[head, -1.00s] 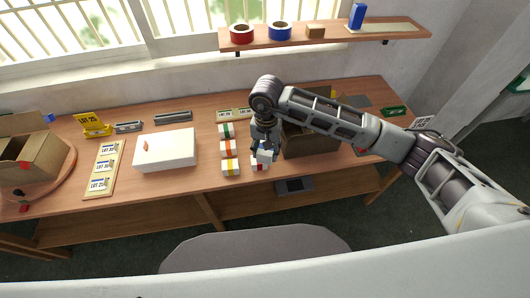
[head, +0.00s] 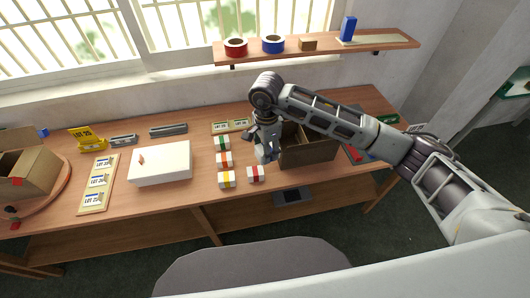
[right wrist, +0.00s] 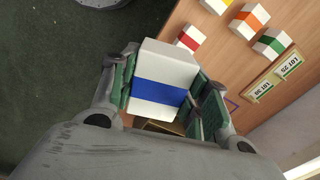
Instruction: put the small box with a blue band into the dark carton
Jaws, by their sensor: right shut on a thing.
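The small white box with a blue band (right wrist: 165,85) is between the fingers of my right gripper (right wrist: 163,98) in the right wrist view. My right gripper (head: 266,152) is shut on it and holds it just left of the dark carton. In the head view the box shows only as a small pale patch and its band cannot be made out. The dark carton (head: 312,153) stands open on the table, partly hidden behind my right arm. My left gripper is not in view.
Boxes with green (head: 222,143), orange (head: 224,160), yellow (head: 227,179) and red (head: 255,173) bands stand left of the carton. A white case (head: 160,163) lies further left. A shelf (head: 390,43) with tape rolls is above the table.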

